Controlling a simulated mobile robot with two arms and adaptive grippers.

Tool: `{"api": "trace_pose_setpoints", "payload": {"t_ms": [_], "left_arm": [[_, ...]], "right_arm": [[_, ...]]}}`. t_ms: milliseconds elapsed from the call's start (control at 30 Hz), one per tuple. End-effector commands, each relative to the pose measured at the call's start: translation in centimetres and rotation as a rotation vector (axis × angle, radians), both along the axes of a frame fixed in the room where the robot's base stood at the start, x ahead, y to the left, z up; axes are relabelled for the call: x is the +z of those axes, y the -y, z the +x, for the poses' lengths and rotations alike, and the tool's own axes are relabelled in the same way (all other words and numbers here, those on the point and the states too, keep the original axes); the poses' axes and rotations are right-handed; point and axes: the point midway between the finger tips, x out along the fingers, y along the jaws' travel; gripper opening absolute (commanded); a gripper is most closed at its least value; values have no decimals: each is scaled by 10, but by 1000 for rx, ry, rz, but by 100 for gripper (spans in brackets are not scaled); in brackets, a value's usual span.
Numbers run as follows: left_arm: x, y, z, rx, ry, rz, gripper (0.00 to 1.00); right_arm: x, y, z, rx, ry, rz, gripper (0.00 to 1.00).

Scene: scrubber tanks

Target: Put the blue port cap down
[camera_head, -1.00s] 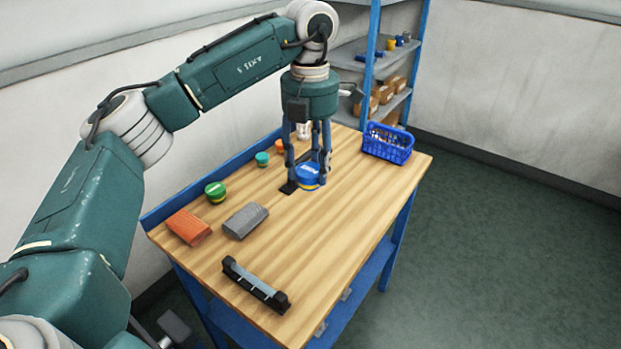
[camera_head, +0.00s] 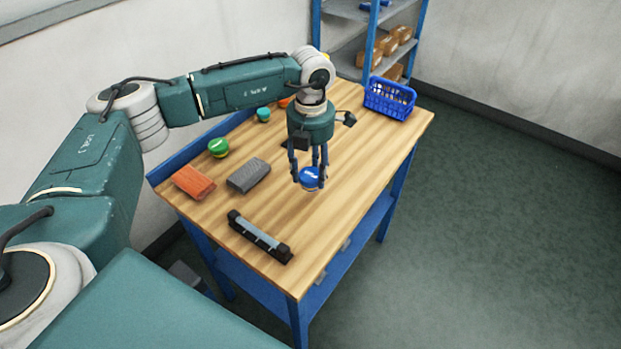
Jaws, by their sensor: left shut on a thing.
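The blue port cap (camera_head: 310,178) is round and blue, in the head view over the middle of the wooden workbench (camera_head: 340,215). My left gripper (camera_head: 309,170) points down and is shut on it, with fingers on its sides. The cap looks to be at or just above the bench top; I cannot tell whether it touches. My right gripper is not in view.
A grey block (camera_head: 248,175), an orange-red block (camera_head: 194,182) and a green cap (camera_head: 218,147) lie to the left. A black holder with a light bar (camera_head: 259,238) lies in front. A blue basket (camera_head: 389,99) stands at the back right. The bench's right side is clear.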

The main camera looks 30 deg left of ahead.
Motion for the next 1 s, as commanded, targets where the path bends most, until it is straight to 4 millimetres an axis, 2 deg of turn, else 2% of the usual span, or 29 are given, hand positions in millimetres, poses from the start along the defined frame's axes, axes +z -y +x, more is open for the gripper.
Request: {"api": "trace_pose_setpoints", "payload": {"t_ms": [200, 300, 667, 700, 767, 800, 1000], "left_arm": [[-32, 0, -1, 0, -5, 1, 27], [-40, 0, -1, -1, -3, 1, 27], [-45, 0, -1, -1, -2, 2, 27], [-44, 0, -1, -1, -2, 2, 49], [-44, 0, -1, -1, -2, 2, 61], [-44, 0, -1, 0, -2, 2, 64], [-44, 0, -1, 0, -2, 2, 64]], "right_arm": [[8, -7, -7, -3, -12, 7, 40], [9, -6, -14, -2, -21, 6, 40], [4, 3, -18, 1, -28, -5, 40], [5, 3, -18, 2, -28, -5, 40], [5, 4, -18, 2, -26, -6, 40], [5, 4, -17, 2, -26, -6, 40], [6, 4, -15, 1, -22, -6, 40]]}}
